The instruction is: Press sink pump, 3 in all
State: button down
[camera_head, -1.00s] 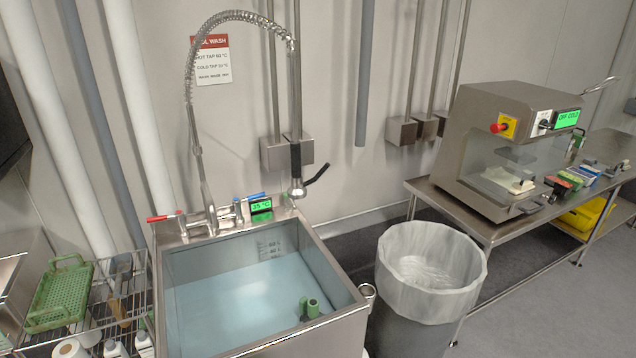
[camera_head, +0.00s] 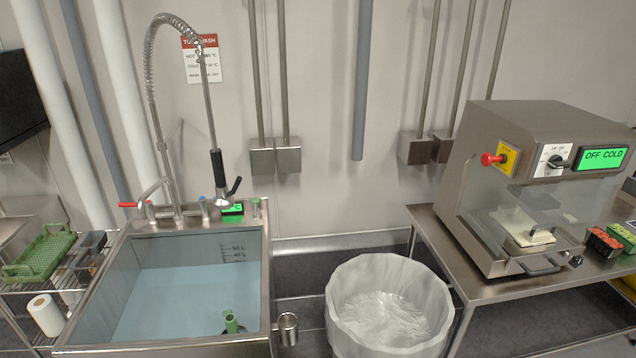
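The steel sink (camera_head: 262,300) stands at lower left, holding pale blue water (camera_head: 180,290). A green object (camera_head: 231,322) stands in the water near the front. My gripper is not in view.
A lined bin (camera_head: 395,335) stands right of the sink, with a metal cup (camera_head: 288,328) at the sink's side. A steel machine (camera_head: 540,180) reading "OFF COLD" sits on a table (camera_head: 440,245). A wire rack with a green basket (camera_head: 38,255) and paper roll (camera_head: 45,315) is left.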

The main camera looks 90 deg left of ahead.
aim_at(256, 201)
jog(key=i, duration=0.85)
jog(key=u, duration=4.35)
